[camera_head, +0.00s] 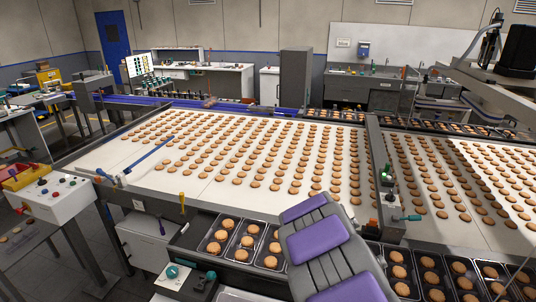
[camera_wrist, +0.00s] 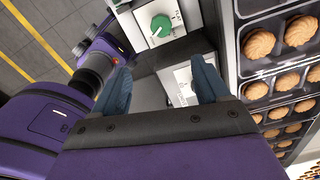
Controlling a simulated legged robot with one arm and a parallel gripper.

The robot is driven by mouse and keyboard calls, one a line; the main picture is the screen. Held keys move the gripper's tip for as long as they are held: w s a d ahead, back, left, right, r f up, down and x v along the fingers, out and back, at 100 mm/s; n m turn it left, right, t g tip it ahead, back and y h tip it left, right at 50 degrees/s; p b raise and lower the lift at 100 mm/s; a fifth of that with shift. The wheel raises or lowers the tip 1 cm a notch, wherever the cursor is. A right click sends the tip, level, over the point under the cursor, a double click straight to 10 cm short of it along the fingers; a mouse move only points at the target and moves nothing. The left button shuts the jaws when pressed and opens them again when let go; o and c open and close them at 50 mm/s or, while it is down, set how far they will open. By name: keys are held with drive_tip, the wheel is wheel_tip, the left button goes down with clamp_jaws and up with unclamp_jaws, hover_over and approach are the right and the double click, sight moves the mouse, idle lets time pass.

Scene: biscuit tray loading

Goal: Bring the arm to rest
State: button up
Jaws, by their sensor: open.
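My gripper (camera_wrist: 162,78) shows in the wrist view with its two blue-grey fingers apart and nothing between them. It is above a white box with a green knob (camera_wrist: 161,27) and a second white panel (camera_wrist: 180,86). A purple and grey part of mine rises in the lower middle of the head view and hides part of the biscuit trays. The gripper's fingers cannot be made out in the head view. Biscuit trays (camera_wrist: 241,70) with round ridged biscuits (camera_wrist: 298,30) lie to the right of the fingers in the wrist view, apart from them.
A wide white conveyor (camera_head: 130,165) carries many rows of biscuits. Trays with biscuits (camera_head: 240,252) line its near edge. A control box (camera_head: 50,197) stands at the left, and a white box with a teal knob (camera_head: 165,283) at the near edge. Open floor with yellow lines (camera_wrist: 35,35) shows at left.

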drive_tip(key=s+d+r+n+b, duration=0.1)
drive_tip(key=s+r+n, duration=0.5)
drive_tip(key=s+r, duration=0.15)
drive_tip(key=s+r+n+g+b, duration=0.1)
drive_tip(key=s+r+n, duration=0.3)
drive_tip(key=s+n, duration=0.5)
drive_tip(key=s+a+r+n+b, duration=0.1)
drive_tip(key=s+r+n+b, duration=0.1)
drive_tip(key=s+n, duration=0.7)
drive_tip(key=s+r, duration=0.1)
drive_tip(key=s, duration=0.7)
drive_tip(key=shift+s+a+r+g+b, duration=0.15)
drive_tip(key=shift+s+r+g+b, duration=0.1)
drive_tip(key=shift+r+g+b, duration=0.15)
